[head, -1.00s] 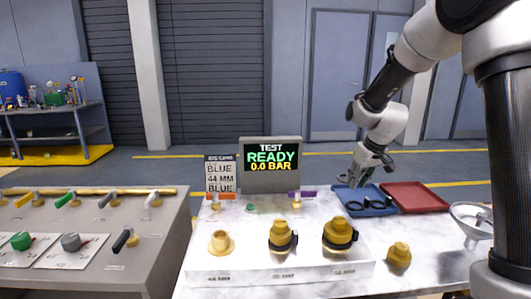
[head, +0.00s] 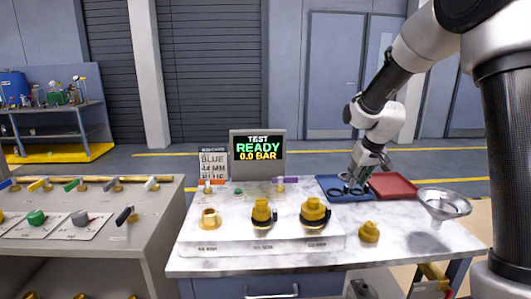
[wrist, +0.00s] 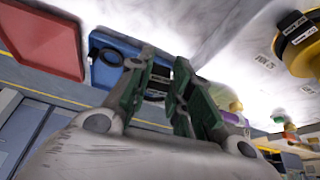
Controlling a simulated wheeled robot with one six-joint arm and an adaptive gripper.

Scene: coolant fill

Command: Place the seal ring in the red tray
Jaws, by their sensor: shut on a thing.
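The red tray (head: 394,186) lies on the right of the blue tray (head: 345,196) at the back right of the bench. In the wrist view the red tray (wrist: 40,42) is at the upper left and appears empty. My gripper (head: 354,182) is low over the blue tray. In the wrist view its green fingers (wrist: 164,62) are shut on a dark seal ring (wrist: 156,84), mostly hidden by the fingers. Another black ring (wrist: 106,57) lies in the blue tray beside the left finger; it also shows in the head view (head: 335,191).
A metal funnel (head: 443,204) stands right of the trays. Several brass fittings (head: 314,212) line the bench front, some with dark bands. The test display (head: 257,149) stands behind them, left of the blue tray. A grey valve bench (head: 85,225) is at the left.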

